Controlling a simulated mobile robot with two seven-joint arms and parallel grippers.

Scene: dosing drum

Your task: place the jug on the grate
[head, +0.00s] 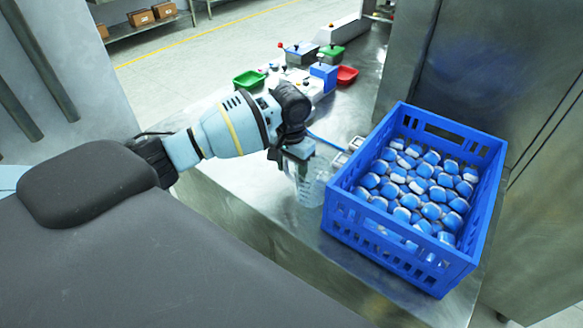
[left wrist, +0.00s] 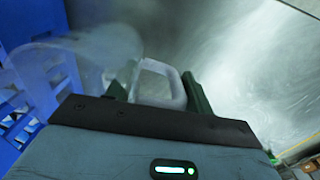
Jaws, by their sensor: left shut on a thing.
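The clear jug (head: 311,189) is see-through with faint markings. It is upright or nearly so, close to the left side of the blue crate. My left gripper (head: 298,168) is shut on the jug's handle. In the left wrist view the pale handle (left wrist: 160,82) lies between the two fingers of my left gripper (left wrist: 157,90), with the clear jug body (left wrist: 98,55) to the left. I cannot tell whether the jug's base touches the metal counter. I cannot make out a grate in either view. My right gripper is not in view.
The blue crate (head: 352,213), full of blue and white pods (head: 420,186), stands on the metal counter (head: 239,184). Behind my left arm are a green tray (head: 249,79), a red tray (head: 346,75) and small devices. A steel cabinet (head: 482,75) stands at the right.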

